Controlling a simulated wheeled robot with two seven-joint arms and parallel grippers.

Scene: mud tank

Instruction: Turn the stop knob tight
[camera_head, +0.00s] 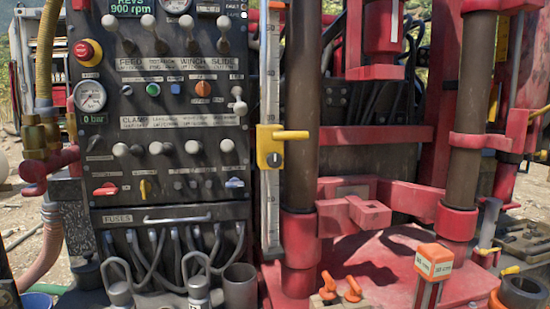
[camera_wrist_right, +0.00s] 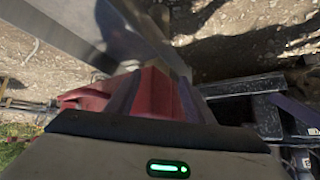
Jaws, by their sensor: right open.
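A yellow stop block (camera_head: 270,147) is on the upright graduated scale (camera_head: 271,205), in the middle of the head view. A yellow bar-like knob (camera_head: 292,134) sticks out to its right; I cannot tell how tight it is. My right gripper (camera_wrist_right: 157,88) shows only in the right wrist view, open, with a red part seen beyond its body. No gripper is at the stop block in the head view. My left gripper is out of view.
A dark control panel (camera_head: 165,105) with levers and knobs stands left of the scale. A brown column (camera_head: 303,110) rises close on its right. Orange-handled valves (camera_head: 340,288) and an orange-capped post (camera_head: 433,262) stand below at the front.

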